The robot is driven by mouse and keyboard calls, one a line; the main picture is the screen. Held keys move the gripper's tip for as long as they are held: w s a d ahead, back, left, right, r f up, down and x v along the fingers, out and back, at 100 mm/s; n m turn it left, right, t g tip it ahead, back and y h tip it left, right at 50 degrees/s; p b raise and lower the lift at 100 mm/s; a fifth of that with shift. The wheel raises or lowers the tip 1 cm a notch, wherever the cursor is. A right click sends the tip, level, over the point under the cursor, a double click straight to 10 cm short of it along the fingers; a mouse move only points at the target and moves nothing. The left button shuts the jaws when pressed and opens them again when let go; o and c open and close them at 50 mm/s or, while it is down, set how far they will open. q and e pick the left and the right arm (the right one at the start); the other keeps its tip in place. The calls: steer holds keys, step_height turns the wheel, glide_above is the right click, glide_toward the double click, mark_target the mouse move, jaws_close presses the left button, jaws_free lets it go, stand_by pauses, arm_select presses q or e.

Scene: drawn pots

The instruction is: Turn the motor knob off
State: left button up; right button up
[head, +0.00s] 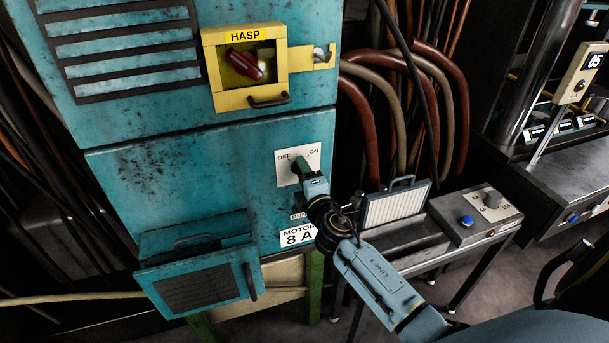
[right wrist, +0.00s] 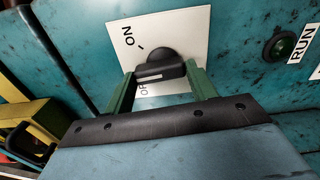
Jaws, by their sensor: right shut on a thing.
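The motor knob (right wrist: 158,68) is a black rotary knob on a white plate (head: 284,157) marked OFF and ON, on the teal cabinet. My right gripper (head: 303,170) is at the plate and hides most of the knob in the head view. In the right wrist view its two green fingers (right wrist: 160,84) stand on either side of the knob's grip bar, shut on it. The ON mark shows clearly there; the OFF mark is partly covered by a finger and the knob. I cannot tell for sure which mark the knob points to. My left gripper is not in view.
Above is a yellow HASP box (head: 247,64) with a red part inside. A MOTOR 8 A label (head: 299,236) sits below the plate. A dark green RUN lamp (right wrist: 279,45) is near it. A grey bench box (head: 474,214) with a blue button stands right. Hoses hang behind.

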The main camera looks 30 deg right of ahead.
steer(key=n, duration=0.3)
steer(key=shift+a+n, duration=0.1)
steer(key=shift+n, duration=0.3)
steer(key=n+p, duration=0.1)
steer(key=n, duration=0.3)
steer(key=shift+f, duration=0.1)
steer(key=shift+n, duration=0.3)
steer(key=o, duration=1)
